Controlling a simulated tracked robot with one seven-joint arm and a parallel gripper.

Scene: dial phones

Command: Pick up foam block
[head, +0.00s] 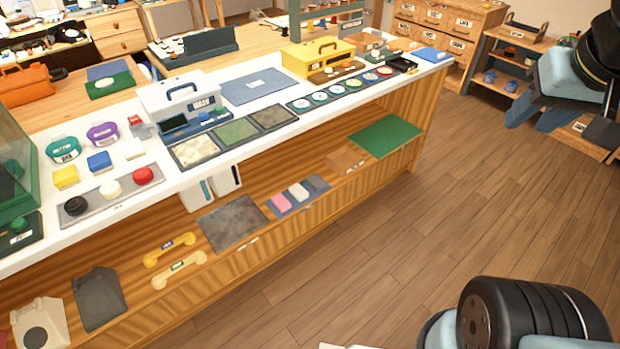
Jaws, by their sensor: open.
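Several small blocks could be the foam block; I cannot tell which one it is. On the lower shelf, a pink block (281,202), a white block (298,191) and a grey block (317,184) lie in a row on a blue mat (283,210). On the white counter, a yellow block (65,177), a blue block (99,162) and a white block (133,148) sit at the left. My gripper is not in view; only parts of my arm show at the right edge and bottom right.
The white counter (262,131) overhangs the wooden shelf. The shelf holds yellow handsets (169,250), a grey mat (232,223), a green mat (385,136) and a phone (40,325). The wooden floor (440,210) in front is clear.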

